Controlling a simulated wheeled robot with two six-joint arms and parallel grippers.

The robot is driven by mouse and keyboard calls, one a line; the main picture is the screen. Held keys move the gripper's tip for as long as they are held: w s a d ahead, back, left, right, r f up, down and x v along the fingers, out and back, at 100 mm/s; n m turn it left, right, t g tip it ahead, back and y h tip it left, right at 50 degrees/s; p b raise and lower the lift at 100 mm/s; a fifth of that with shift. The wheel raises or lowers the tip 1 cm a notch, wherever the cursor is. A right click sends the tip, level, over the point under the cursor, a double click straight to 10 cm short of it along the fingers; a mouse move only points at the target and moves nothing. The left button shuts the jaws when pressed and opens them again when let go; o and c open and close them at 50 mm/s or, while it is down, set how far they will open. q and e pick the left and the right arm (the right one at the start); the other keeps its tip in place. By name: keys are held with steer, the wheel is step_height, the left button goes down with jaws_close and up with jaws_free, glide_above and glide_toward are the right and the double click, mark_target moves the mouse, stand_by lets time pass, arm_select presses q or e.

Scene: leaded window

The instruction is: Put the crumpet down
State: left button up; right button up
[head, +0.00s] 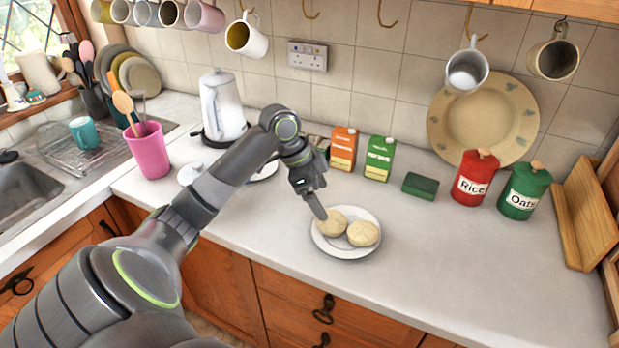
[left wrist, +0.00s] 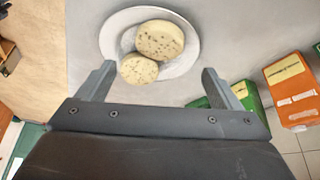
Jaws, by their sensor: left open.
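Two pale round crumpets lie side by side on a white plate (head: 345,254) on the worktop, the left crumpet (head: 331,223) and the right crumpet (head: 363,233). My left gripper (head: 320,213) points down at the plate, its tip beside or just over the left crumpet; I cannot tell whether it touches. In the left wrist view the gripper (left wrist: 159,70) is open, its two fingers well apart. There the smaller-looking crumpet (left wrist: 139,69) shows between the fingertips, and the larger-looking one (left wrist: 160,40) lies beyond, on the plate (left wrist: 118,28). My right gripper is not in view.
An orange carton (head: 343,148), a green carton (head: 379,158) and a green block (head: 420,186) stand behind the plate. Red Rice (head: 475,178) and green Oats (head: 524,190) tins stand to the right. A kettle (head: 222,105) and pink pot (head: 148,150) are left. Worktop right of the plate is clear.

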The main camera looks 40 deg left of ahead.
arm_select(q)
steer(key=v, duration=0.6)
steer(key=shift+b, duration=0.3)
